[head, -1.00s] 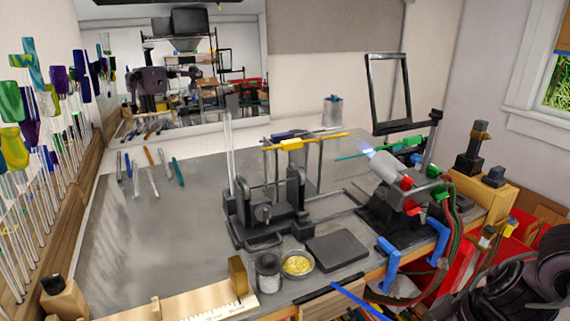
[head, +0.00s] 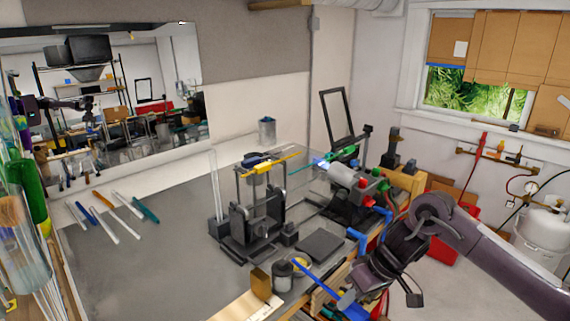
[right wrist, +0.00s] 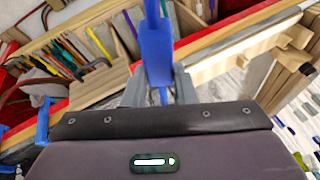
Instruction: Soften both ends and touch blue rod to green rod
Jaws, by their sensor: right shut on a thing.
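The blue rod (head: 318,279) is in my right gripper (head: 356,300), over the front edge of the bench, its free end pointing up and left. In the right wrist view, the gripper (right wrist: 159,88) is shut around the rod's thick blue part (right wrist: 156,48). The green rod (head: 345,153) lies in a holder behind the torch, its thin teal end (head: 302,165) sticking out to the left. The grey torch (head: 347,175) has a small bluish flame close to that end. The blue rod is well apart from the flame and the green rod. My left gripper is not in view.
A dark stand (head: 257,215) with a yellow rod (head: 268,163) across it stands left of the torch. A dark flat pad (head: 320,246) and small cups (head: 283,275) are at the front. Several loose rods lie at the left. The grey bench's left middle is clear.

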